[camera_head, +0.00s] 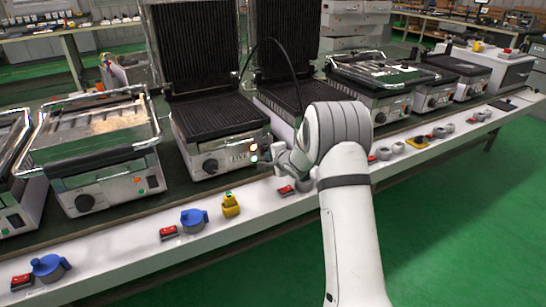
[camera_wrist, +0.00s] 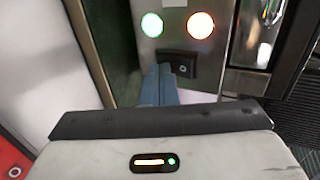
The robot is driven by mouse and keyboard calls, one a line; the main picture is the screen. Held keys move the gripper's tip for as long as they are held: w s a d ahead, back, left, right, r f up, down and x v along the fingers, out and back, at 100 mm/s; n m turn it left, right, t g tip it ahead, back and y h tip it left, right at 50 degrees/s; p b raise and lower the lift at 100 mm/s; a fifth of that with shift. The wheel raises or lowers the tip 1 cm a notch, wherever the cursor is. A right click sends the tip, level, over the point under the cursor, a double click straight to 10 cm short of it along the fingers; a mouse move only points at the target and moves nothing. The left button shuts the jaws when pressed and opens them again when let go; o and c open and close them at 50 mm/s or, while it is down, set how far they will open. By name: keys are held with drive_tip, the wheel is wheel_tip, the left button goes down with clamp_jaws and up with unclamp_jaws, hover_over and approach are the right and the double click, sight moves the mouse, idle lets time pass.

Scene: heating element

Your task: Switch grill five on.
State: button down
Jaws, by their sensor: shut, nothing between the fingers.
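Grill five (camera_head: 212,118) stands open in the middle of the head view, its lid raised, with a label (camera_head: 240,157) that seems to read FIVE and a black knob (camera_head: 210,166). In the wrist view its front panel has a lit green lamp (camera_wrist: 152,24), a lit orange lamp (camera_wrist: 200,25) and a black rocker switch (camera_wrist: 182,64) with a round mark. My gripper (camera_wrist: 160,72) is shut and empty, its blue-grey fingertips at the left end of the switch. I cannot tell whether they touch it. In the head view my gripper (camera_head: 272,160) is at the grill's right front corner, partly hidden by my arm.
Closed grills stand to the left (camera_head: 100,150) and right (camera_head: 375,80) on the same bench. Along the white front ledge (camera_head: 130,262) are red switch boxes (camera_head: 168,232), blue plugs (camera_head: 194,219) and a yellow plug (camera_head: 231,205). Green floor in front is clear.

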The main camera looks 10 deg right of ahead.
drive_tip(key=shift+r+p, duration=0.85)
drive_tip(key=shift+p, duration=0.25)
drive_tip(key=shift+f, duration=0.1)
drive_tip(key=shift+s, duration=0.1)
drive_tip(key=f+p+v, duration=0.1)
drive_tip(key=p+v, duration=0.2)
drive_tip(key=v, duration=1)
drive_tip(key=shift+s+d+p, duration=0.25)
drive_tip(key=shift+s+p, duration=0.1)
drive_tip(key=shift+s, duration=0.2)
drive_tip(key=shift+s+r, duration=0.15)
